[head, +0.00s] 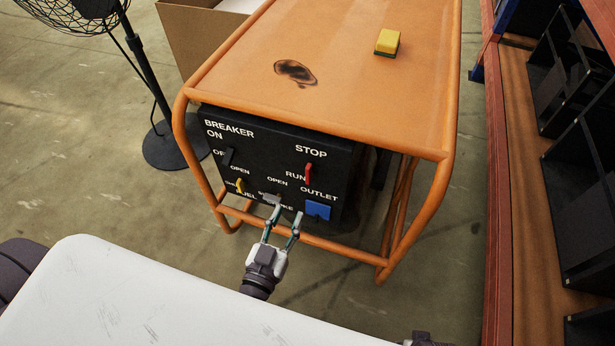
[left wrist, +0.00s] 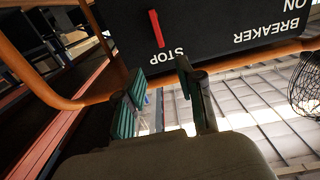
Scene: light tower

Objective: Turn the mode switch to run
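The mode switch is a red lever (head: 308,174) on the black control panel (head: 270,165), below the word STOP and just right of the word RUN. It also shows in the left wrist view (left wrist: 156,28), where the panel is upside down and the lever is slightly tilted. I cannot tell its exact setting. My left gripper (head: 286,211) is open and empty, in front of the panel's lower part, below the red lever. In the left wrist view, its two fingers (left wrist: 158,82) are apart near the word STOP, with no visible contact with the lever. My right gripper is not in view.
An orange tubular frame (head: 300,127) surrounds the panel. A yellow fuel lever (head: 240,186), a grey choke lever (head: 270,198) and a blue outlet (head: 318,210) are nearby. A sponge (head: 387,42) lies on top. A fan (head: 150,80) stands left, shelving (head: 570,120) right.

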